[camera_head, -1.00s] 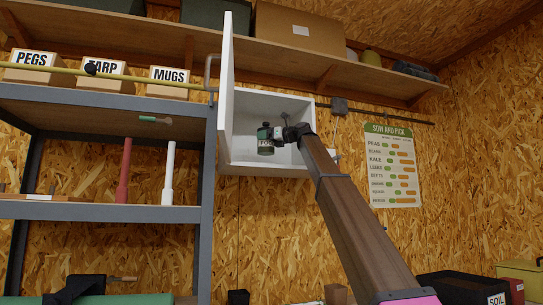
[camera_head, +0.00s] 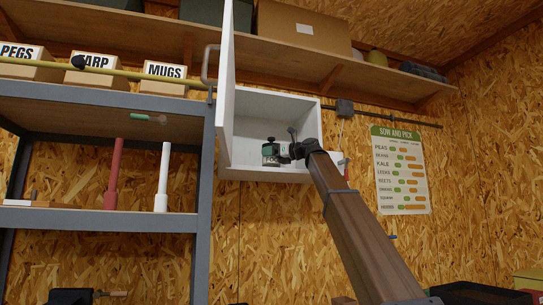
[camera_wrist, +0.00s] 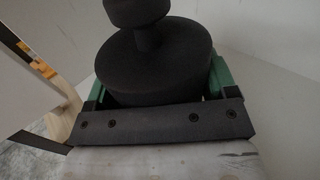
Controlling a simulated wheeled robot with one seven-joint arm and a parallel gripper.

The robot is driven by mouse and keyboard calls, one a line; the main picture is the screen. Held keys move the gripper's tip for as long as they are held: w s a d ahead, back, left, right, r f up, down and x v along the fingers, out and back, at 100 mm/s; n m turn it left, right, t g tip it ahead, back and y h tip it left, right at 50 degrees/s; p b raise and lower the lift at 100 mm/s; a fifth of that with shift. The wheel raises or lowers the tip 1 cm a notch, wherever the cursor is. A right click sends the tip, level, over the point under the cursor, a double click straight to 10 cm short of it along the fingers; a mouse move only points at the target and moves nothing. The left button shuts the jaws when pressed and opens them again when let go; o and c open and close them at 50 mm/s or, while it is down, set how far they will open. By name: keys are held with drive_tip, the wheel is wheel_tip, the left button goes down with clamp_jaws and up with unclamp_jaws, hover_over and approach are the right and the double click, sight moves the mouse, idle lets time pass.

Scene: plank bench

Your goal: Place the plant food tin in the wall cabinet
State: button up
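The white wall cabinet (camera_head: 275,104) hangs on the board wall with its door (camera_head: 227,100) swung open on the left. My gripper (camera_head: 275,150) reaches into it from the right. It is shut on the plant food tin (camera_head: 269,159), a small dark tin, low in the cabinet's opening. In the wrist view the tin's round dark top with a knob (camera_wrist: 150,55) sits between the green fingers. The tin looks upright. Its underside is hidden, so I cannot tell whether it touches the cabinet floor.
A grey metal shelf rack (camera_head: 100,218) stands left of the cabinet. A long plank shelf (camera_head: 300,62) with boxes runs above it. A planting chart (camera_head: 400,170) hangs to the right. The cabinet interior around the tin looks mostly clear.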

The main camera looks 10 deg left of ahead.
drive_tip(key=o, duration=0.3)
drive_tip(key=shift+r, duration=0.15)
drive_tip(key=v, duration=1.2)
drive_tip(key=shift+s, duration=0.1)
